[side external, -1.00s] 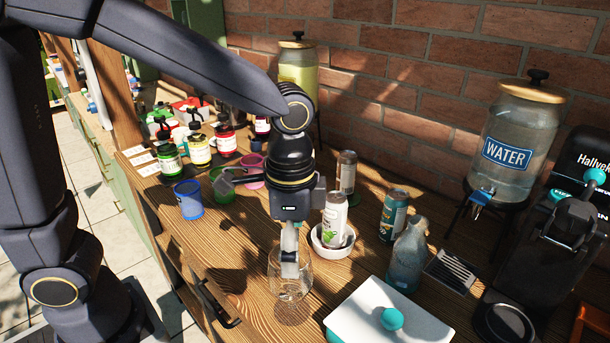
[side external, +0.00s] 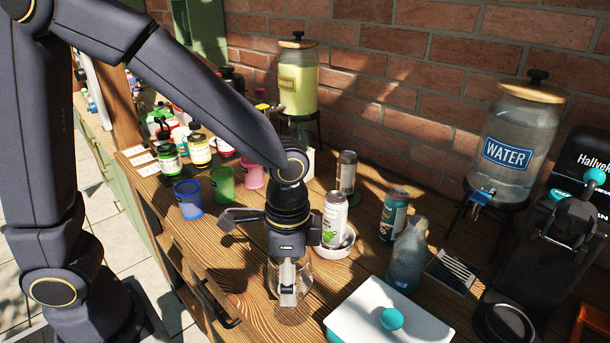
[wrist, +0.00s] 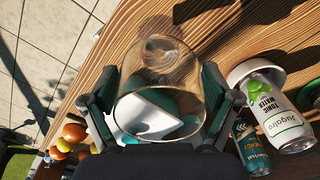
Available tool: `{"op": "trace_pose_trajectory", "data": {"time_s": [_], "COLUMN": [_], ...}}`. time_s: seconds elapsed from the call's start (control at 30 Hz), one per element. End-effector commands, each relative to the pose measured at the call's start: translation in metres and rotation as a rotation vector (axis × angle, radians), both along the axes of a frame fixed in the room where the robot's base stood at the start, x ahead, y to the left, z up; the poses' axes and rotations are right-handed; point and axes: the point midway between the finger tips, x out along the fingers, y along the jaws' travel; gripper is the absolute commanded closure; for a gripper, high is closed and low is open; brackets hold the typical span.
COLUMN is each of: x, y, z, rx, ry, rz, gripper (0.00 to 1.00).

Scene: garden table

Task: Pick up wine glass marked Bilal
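A clear wine glass (wrist: 160,68) stands upright on the wooden table, its wide mouth toward the wrist camera. No name can be read on it. In the side external view, the glass (side external: 305,273) is partly hidden behind my gripper (side external: 287,295). In the wrist view, my gripper (wrist: 160,90) is open, with one finger on each side of the bowl. The fingers are very close to the glass; a clear grip on it does not show.
A white bowl (side external: 341,250) with a tonic water can (side external: 334,217) stands close behind on the right. A grey bottle (side external: 408,257), another can (side external: 393,214) and a white box with a teal knob (side external: 365,312) stand to the right. Colored cups (side external: 188,199) stand at left.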

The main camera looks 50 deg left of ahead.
Motion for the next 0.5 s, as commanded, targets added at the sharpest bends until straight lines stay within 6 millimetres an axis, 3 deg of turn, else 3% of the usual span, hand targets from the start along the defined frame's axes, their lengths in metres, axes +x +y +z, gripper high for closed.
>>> {"op": "trace_pose_trajectory", "data": {"time_s": [0.03,0.37,0.5], "x": [0.0001,0.0002,0.0003], "y": [0.0000,-0.0001,-0.0001], "z": [0.0002,0.0003,0.0005], "rx": [0.000,0.000,-0.001], "ry": [0.000,0.000,-0.001], "rz": [0.000,0.000,0.000], "gripper": [0.23,0.57,0.60]}}
